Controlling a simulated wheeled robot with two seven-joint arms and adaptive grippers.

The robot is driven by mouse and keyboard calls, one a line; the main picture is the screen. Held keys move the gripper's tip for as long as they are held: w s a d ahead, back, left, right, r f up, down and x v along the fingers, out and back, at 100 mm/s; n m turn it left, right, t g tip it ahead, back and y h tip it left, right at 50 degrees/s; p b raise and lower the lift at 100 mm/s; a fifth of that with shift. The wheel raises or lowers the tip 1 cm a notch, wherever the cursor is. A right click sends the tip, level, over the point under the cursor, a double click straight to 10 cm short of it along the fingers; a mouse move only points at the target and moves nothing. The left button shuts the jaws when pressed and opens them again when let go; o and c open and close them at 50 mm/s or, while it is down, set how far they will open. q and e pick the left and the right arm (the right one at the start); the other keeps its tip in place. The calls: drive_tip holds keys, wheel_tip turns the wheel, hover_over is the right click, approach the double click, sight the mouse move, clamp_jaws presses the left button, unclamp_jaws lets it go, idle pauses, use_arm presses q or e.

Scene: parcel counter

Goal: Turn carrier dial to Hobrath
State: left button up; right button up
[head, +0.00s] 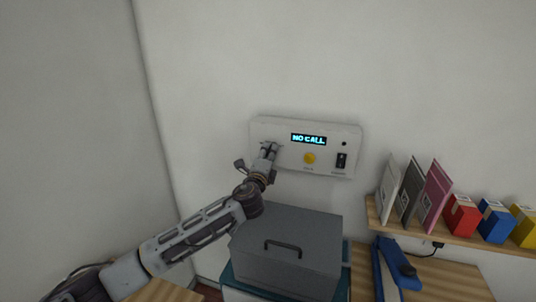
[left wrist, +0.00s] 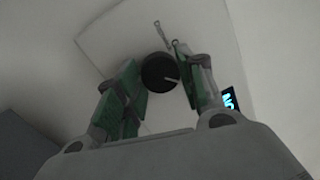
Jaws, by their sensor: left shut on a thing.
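The white wall panel (head: 290,128) has a display (head: 309,139) reading "NO CALL", a yellow button (head: 309,158) and a black switch (head: 341,160). My left gripper (head: 268,150) is at the panel's left part and hides the carrier dial in the head view. In the left wrist view, the round black dial (left wrist: 157,72) is between the fingers of my left gripper (left wrist: 166,80), which is shut on it. The dial's pale pointer line points right and slightly down in that view. No carrier names are readable. My right gripper is not in view.
On the right, a wooden shelf (head: 460,235) holds upright envelopes (head: 411,187) and coloured boxes (head: 463,214). A blue tool (head: 398,264) lies below it. The wall around the panel is bare.

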use_arm(q)
drive_tip(key=shift+f+m+h+p, duration=0.15)
drive_tip(key=shift+m+h+p, duration=0.35)
drive_tip(key=shift+m, duration=1.3)
drive_tip(key=o, duration=1)
drive_tip(key=v, duration=1.2)
